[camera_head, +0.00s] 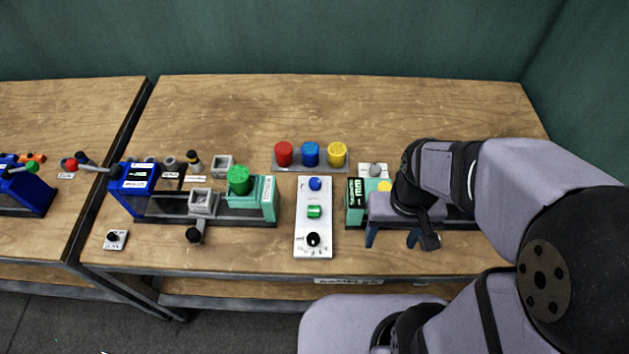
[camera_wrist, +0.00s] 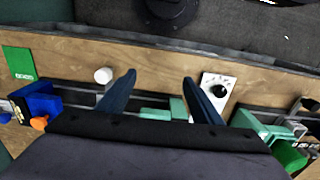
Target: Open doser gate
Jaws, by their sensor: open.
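My gripper (camera_head: 392,239) hangs over the right-hand press station, its two blue fingers apart with nothing between them. In the wrist view the fingers (camera_wrist: 158,78) spread above a dark rail, with teal parts (camera_wrist: 160,113) of the station near the right finger. A white round knob (camera_wrist: 103,75) lies just left of the left finger. A teal block (camera_head: 355,201) shows at that station's left end; my arm hides most of the rest. I cannot tell which part is the doser gate.
A white control panel (camera_head: 314,243) stands left of my gripper. Red (camera_head: 283,154), blue (camera_head: 310,154) and yellow (camera_head: 337,154) cylinders stand behind it. The left station has a teal block (camera_head: 266,201) with a green cylinder (camera_head: 239,180). The back of the wooden table (camera_head: 330,105) is clear.

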